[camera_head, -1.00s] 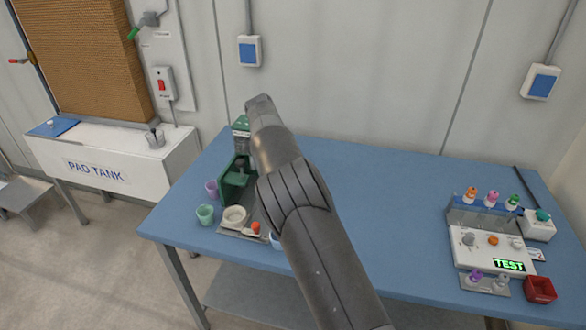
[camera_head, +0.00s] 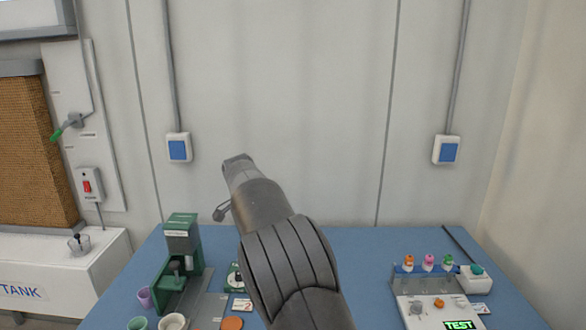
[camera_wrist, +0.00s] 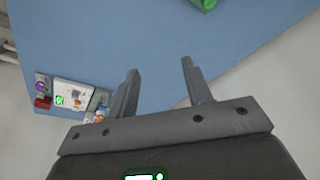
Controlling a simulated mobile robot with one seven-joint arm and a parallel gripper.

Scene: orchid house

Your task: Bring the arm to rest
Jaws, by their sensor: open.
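My arm rises from the bottom of the head view and points toward the back wall over the blue bench (camera_head: 350,262). My gripper is hidden behind the arm's end in the head view. In the wrist view my gripper (camera_wrist: 160,66) is open, with nothing between its two fingers. The blue bench top (camera_wrist: 200,35) lies beyond the fingers, with no contact to be seen.
A green press-like device (camera_head: 181,262) and cups (camera_head: 138,323) stand left of my arm. A white unit reading TEST (camera_head: 430,308), with several small bottles, stands right. The bench between my arm and that unit is clear. Switch boxes (camera_head: 178,148) hang on the wall.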

